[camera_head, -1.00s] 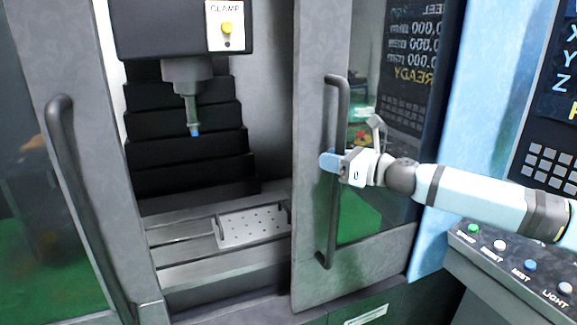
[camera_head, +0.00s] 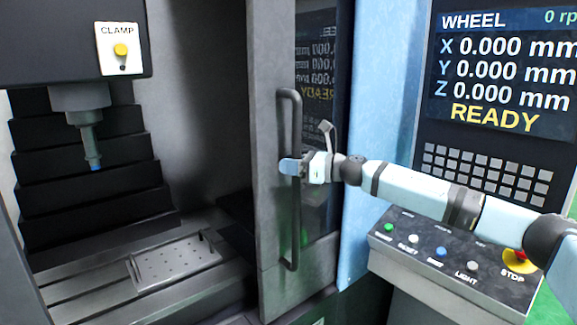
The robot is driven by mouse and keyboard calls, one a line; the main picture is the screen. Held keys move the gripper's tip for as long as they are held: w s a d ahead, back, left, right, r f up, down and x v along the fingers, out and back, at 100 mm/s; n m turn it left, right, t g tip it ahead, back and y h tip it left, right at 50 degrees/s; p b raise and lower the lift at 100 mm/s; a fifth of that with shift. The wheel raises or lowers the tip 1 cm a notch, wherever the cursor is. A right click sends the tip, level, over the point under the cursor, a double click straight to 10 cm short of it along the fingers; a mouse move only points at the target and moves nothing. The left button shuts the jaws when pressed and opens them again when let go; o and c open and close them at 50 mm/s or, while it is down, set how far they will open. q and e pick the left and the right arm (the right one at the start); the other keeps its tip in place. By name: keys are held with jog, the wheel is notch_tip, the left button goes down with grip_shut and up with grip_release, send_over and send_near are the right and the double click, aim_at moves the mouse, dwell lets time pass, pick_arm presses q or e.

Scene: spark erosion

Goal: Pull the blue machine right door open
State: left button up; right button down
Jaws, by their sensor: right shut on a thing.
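The right door (camera_head: 272,215) of the machine is a grey frame with a dark glass pane. It stands well to the right, and the opening to its left shows the machine's inside. Its dark vertical bar handle (camera_head: 294,240) is on the front of the frame. My right gripper (camera_head: 290,167) is shut on the handle, a little above its middle, with a blue fingertip showing on the left of the bar. My right arm comes in from the right. My left gripper is not in view.
Inside are a perforated plate (camera_head: 175,264), a spindle head with a blue-tipped tool (camera_head: 93,150) and a CLAMP button (camera_head: 120,50). To the right are a blue machine column (camera_head: 372,130), a screen reading READY (camera_head: 495,75) and a button panel (camera_head: 440,250) with a red STOP knob (camera_head: 517,262).

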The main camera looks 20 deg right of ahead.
jog(key=c, duration=1)
grip_release()
jog(key=shift+w+d+r, duration=0.1)
jog(key=shift+d+r, duration=0.15)
jog(key=shift+o, duration=0.4)
jog(key=shift+f, duration=0.2)
jog(key=b+v, duration=0.4)
jog(key=v, duration=0.9)
jog(key=shift+s+d, duration=0.25)
jog(key=shift+d, duration=0.05)
